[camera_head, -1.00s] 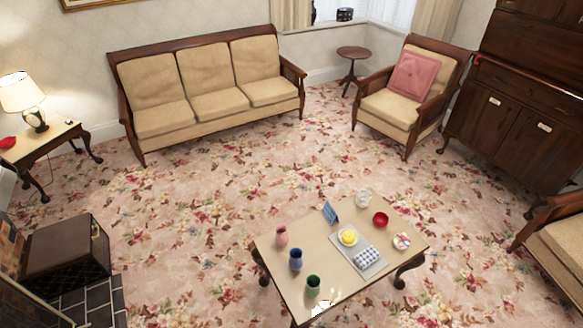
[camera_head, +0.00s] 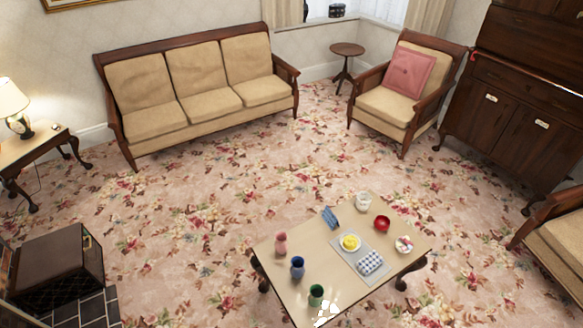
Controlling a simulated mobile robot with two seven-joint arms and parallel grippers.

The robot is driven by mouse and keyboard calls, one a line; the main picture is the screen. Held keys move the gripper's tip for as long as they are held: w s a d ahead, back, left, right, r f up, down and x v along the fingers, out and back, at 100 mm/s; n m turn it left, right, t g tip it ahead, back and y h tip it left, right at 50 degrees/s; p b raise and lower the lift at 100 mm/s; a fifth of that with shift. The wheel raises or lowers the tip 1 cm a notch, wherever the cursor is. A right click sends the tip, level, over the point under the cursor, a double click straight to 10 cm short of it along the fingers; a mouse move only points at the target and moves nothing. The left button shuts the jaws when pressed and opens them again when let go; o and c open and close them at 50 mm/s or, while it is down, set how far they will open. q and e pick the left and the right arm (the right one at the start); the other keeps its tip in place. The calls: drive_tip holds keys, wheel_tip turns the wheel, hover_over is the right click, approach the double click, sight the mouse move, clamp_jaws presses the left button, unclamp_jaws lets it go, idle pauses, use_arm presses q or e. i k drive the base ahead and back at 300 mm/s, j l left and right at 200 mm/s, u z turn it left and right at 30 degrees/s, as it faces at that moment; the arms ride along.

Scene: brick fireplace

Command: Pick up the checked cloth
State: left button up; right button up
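The checked cloth (camera_head: 370,262), white and dark blue-grey, lies bunched on the right front part of a grey mat (camera_head: 374,279) on the low wooden table (camera_head: 262,262). A yellow item (camera_head: 350,242) on a pale plate sits on the same mat, just left of and behind the cloth. Neither of my grippers is in view. Nothing covers the cloth from this side.
Pink (camera_head: 281,244), blue (camera_head: 297,267) and green (camera_head: 316,295) vases stand along the table's left side. A red bowl (camera_head: 382,223), white jar (camera_head: 363,202), blue stand (camera_head: 331,217) and round patterned item (camera_head: 404,245) also stand there. Open carpet (camera_head: 200,220) surrounds the table.

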sight(369, 264)
drive_tip(key=i+j, duration=0.2)
drive_tip(key=z, duration=0.95)
drive_tip(key=i+j, duration=0.1)
drive_tip(key=k, duration=0.7)
drive_tip(key=i+l+u, duration=0.3)
drive_tip(key=i+l, duration=0.15)
drive_tip(key=l, duration=0.3)
drive_tip(key=i+l+u, duration=0.15)
drive_tip(key=l, duration=0.25)
drive_tip(key=i+j+z, duration=0.3)
drive_tip(key=i+j, duration=0.05)
